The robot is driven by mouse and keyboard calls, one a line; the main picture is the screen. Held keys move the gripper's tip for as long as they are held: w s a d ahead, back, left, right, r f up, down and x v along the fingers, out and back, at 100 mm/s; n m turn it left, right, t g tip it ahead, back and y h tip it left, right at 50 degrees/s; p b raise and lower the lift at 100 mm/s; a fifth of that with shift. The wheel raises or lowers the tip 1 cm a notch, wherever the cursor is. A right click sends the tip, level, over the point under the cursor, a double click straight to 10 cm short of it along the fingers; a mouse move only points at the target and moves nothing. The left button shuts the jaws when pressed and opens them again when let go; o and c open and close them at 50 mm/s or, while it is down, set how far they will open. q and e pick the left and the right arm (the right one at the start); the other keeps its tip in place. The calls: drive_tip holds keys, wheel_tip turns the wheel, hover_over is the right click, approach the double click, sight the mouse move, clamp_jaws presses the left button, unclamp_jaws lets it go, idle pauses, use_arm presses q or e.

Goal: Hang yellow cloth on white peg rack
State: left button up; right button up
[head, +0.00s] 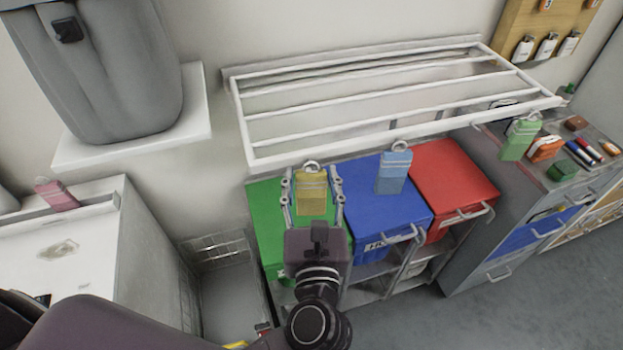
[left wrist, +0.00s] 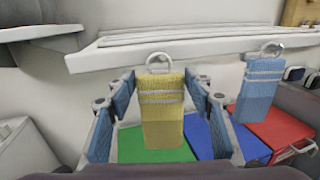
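The yellow cloth (head: 311,196) is upright with a ring at its top, above the green bin lid. I cannot tell whether it touches the lid. My left gripper (head: 313,196) is open, with one finger on each side of the cloth. The left wrist view shows the yellow cloth (left wrist: 162,112) between the blue finger pads, with a gap at the left pad. The white rack (head: 380,98), a frame of long bars, is on the wall behind and above; I cannot make out separate pegs. My right gripper is not in view.
A blue cloth (head: 394,172) is close to the right, over the blue bin (head: 375,215), with a red bin (head: 452,175) beyond. A green cloth (head: 519,140) is on the cluttered cabinet. A pink cloth (head: 57,195) is at far left. A grey container (head: 105,70) stands on a shelf.

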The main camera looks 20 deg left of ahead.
use_arm(q)
drive_tip(key=o, duration=0.3)
drive_tip(key=v, duration=1.2)
